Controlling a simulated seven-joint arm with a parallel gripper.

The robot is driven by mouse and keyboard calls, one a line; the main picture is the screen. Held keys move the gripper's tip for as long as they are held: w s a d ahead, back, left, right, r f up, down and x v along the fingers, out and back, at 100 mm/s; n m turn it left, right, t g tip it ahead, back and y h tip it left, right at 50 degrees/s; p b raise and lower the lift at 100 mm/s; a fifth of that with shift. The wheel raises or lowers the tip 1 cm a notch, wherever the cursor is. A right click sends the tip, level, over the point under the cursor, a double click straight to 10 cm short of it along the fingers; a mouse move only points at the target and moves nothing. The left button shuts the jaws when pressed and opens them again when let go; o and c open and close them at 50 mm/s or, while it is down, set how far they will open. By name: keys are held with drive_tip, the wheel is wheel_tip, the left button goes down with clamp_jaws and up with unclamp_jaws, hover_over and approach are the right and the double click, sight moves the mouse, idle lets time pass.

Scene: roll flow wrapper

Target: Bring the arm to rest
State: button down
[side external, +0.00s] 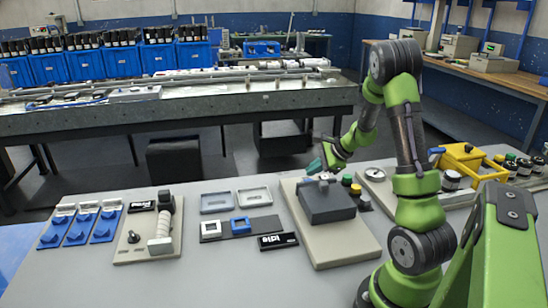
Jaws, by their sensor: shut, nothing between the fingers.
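My arm, green and dark grey, stands at the right of the side external view. It bends up and over toward the left. My gripper (318,167) is small in the picture and hangs just above and behind the dark grey block (327,203) on the beige base plate (345,252). It is shut and holds nothing that I can see. I cannot tell whether its tips touch anything there.
A beige station with a white roller (160,246) and blue fixtures (80,230) stand at the left. Two grey trays (216,203) and a black label plate (277,241) lie mid-table. A yellow frame (463,160) and a gauge (375,175) are at the right.

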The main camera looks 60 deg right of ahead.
drive_tip(key=s+a+r+n, duration=0.3)
drive_tip(key=a+r+n, duration=0.2)
drive_tip(key=a, duration=0.5)
drive_tip(key=s+a+r+n+y, duration=0.1)
drive_tip(key=s+a+r+n, duration=0.2)
drive_tip(key=a+r+n, duration=0.3)
drive_tip(key=s+a+r+n+g, duration=0.1)
drive_tip(key=s+a+r+n, duration=0.3)
drive_tip(key=a+n, duration=0.7)
drive_tip(key=a+r, duration=0.1)
drive_tip(key=a, duration=0.4)
drive_tip(key=shift+a+r+y, duration=0.2)
drive_tip(key=shift+r+y, duration=0.05)
drive_tip(key=shift+y, duration=0.15)
drive_tip(key=w+d+f+m+g, duration=0.2)
drive_tip(key=w+d+m, duration=0.2)
drive_tip(key=d+m, duration=0.3)
drive_tip(key=w+d+f+m+g+h, duration=0.1)
drive_tip(key=w+d+m, duration=0.3)
drive_tip(key=d, duration=1.2)
drive_tip(key=w+d+f+m+g+h, duration=0.1)
drive_tip(key=w+d+f+m+g, duration=0.2)
drive_tip(key=d+m, duration=0.8)
drive_tip(key=shift+w+d+f+m+g, duration=0.2)
drive_tip(key=shift+w+d+m+g, duration=0.1)
drive_tip(key=shift+w+d+g, duration=0.35)
